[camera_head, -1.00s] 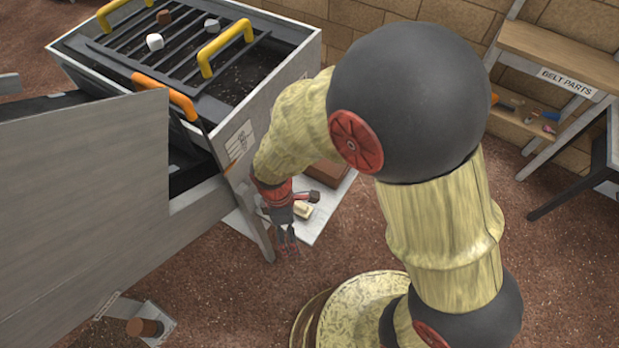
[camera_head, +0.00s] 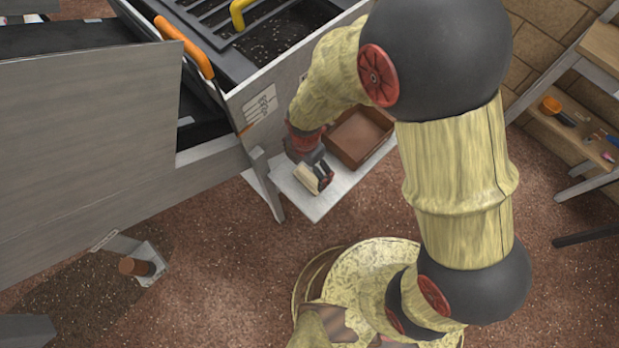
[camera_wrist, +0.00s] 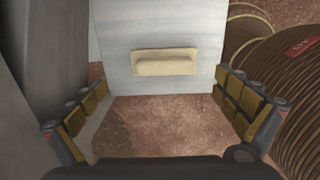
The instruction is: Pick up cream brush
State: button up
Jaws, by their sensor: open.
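The cream brush (camera_head: 308,179) is a small pale block on a low white shelf (camera_head: 322,207) beside the grey machine. In the wrist view the brush (camera_wrist: 164,62) lies lengthwise across the picture, centred between my spread fingers but beyond their tips. My gripper (camera_head: 318,165) is at the brush in the head view and partly overlaps it. In the wrist view my gripper (camera_wrist: 161,84) is open, with nothing between its fingers. Whether a finger touches the brush cannot be told.
A brown open box (camera_head: 358,138) stands on the shelf behind and right of my gripper. The grey machine (camera_head: 250,115) and its leg rise close on the left. A shelf with tools (camera_head: 570,125) stands at far right. Brown floor lies in front.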

aim_at(309, 175)
jog(key=f+b, duration=0.1)
jog(key=f, duration=0.1)
jog(key=f+b, duration=0.1)
jog(key=f, duration=0.2)
jog(key=f+b, duration=0.1)
jog(key=f, duration=0.1)
jog(key=shift+d+f, duration=0.15)
jog(key=shift+d, duration=0.25)
jog(key=shift+s, duration=0.1)
jog(key=shift+c, duration=0.4)
jog(key=c, duration=1.1)
